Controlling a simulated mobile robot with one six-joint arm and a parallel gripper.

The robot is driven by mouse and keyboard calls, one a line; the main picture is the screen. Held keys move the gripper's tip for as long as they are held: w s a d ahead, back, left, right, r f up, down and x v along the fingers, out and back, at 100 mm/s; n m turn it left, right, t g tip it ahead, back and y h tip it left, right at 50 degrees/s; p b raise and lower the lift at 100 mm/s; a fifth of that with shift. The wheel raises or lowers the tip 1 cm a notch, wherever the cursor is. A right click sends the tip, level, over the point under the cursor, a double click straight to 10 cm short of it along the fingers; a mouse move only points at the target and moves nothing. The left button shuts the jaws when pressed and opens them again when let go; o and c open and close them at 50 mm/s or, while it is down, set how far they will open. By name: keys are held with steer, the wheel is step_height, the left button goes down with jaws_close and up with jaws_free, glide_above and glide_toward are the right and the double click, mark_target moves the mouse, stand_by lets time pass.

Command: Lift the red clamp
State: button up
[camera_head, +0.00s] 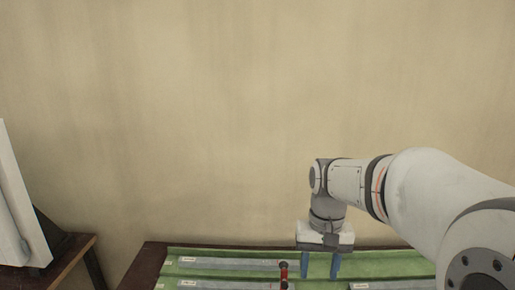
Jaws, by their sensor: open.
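The red clamp (284,274) stands upright near the bottom edge of the picture, with a red body and a dark top. It is by the right end of a grey profile, and its lower part is cut off by the frame. My gripper (320,266) points down with two blue fingers spread apart and nothing seen between them. It is a little to the right of the clamp, apart from it in the picture. How high the fingertips are above the bench cannot be told.
Grey profiles with white labels (230,264) lie on a green mat (345,257) on a dark wooden bench (143,265). A monitor (18,200) stands on a separate wooden table (72,257) at the left. A plain beige wall is behind.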

steer(key=s+d+f+n+t+b, duration=0.1)
steer(key=s+f+t, duration=0.2)
steer(key=s, duration=0.9)
steer(key=shift+d+f+t+b, duration=0.3)
steer(key=shift+d+t, duration=0.1)
steer(key=shift+t, duration=0.3)
